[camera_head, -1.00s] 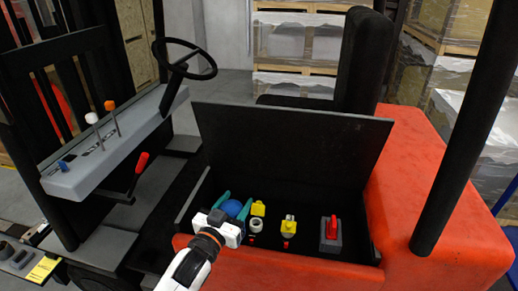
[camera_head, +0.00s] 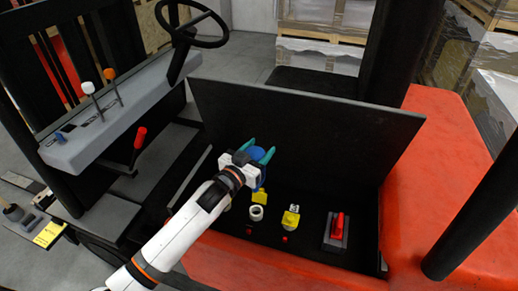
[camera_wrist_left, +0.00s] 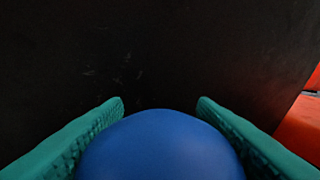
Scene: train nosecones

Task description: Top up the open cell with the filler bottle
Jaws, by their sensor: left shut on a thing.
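My left gripper (camera_head: 260,149) is shut on the blue filler bottle (camera_head: 257,153), with its teal fingers on both sides. In the left wrist view the bottle's rounded blue end (camera_wrist_left: 160,150) sits between the fingers; the rest of it is hidden. The gripper is above the dark battery bay, in front of the raised lid. A white ring-shaped opening (camera_head: 257,213), which looks like the open cell, is in the bay below and apart from the bottle. A yellow cap (camera_head: 259,197) is just behind it. Another yellow cap (camera_head: 291,218) is to its right. My right gripper is out of view.
The black lid (camera_head: 310,125) stands open behind the bay. A red-handled switch (camera_head: 337,227) is at the bay's right. The red truck body (camera_head: 430,170) borders the right side. A steering wheel (camera_head: 193,42) and lever console (camera_head: 120,115) are at the left.

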